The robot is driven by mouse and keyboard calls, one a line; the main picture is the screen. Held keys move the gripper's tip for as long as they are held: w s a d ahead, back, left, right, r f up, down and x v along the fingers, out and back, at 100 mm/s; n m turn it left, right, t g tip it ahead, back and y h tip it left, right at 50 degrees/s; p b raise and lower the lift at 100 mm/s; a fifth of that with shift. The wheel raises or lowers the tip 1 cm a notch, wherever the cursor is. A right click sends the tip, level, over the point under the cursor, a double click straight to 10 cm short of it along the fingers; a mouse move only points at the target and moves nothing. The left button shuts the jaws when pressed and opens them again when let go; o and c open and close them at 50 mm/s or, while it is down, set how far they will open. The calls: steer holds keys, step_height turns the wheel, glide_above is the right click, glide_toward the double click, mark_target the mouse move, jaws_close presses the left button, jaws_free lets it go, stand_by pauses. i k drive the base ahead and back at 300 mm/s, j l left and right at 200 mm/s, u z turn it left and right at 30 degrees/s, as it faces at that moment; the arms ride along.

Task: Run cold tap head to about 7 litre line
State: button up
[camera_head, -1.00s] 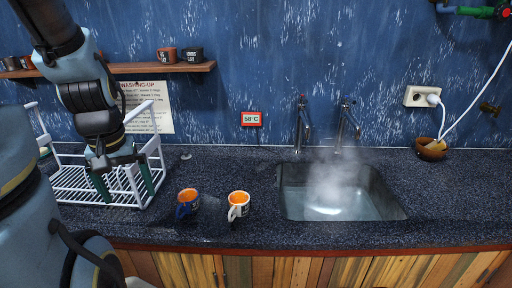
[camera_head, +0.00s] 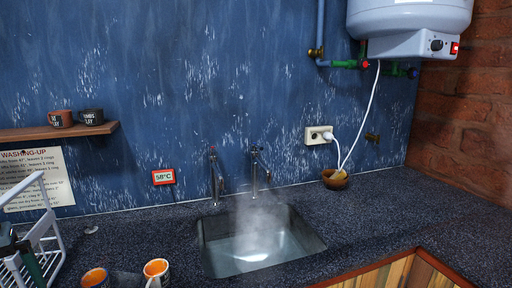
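Two metal taps stand behind the sink (camera_head: 203,245). The left tap (camera_head: 215,180) has a red mark on top; the right tap (camera_head: 256,172) has a dark head, apparently the cold one. The sink holds water (camera_head: 250,255), and steam rises over it. No litre lines can be made out. Of my gripper, one green finger (camera_head: 33,264) shows at the lower left edge, by the dish rack, far left of the taps. The other finger is out of view. The fingers are spread apart in the earlier frame, and this one holds the same place by the rack.
A red-framed 58°C display (camera_head: 163,177) hangs on the wall. A water heater (camera_head: 410,25) hangs above.

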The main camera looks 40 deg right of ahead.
mark_target(254, 146)
steer(key=z, duration=1.45)
steer(key=i+l+u, duration=0.15)
steer(key=l+u, duration=0.2)
steer(key=l, duration=0.25)
steer(key=l+u, duration=0.4)
steer(key=l, duration=0.25)
steer(key=l+u, duration=0.35)
steer(key=l, duration=0.3)
steer(key=i, duration=0.05)
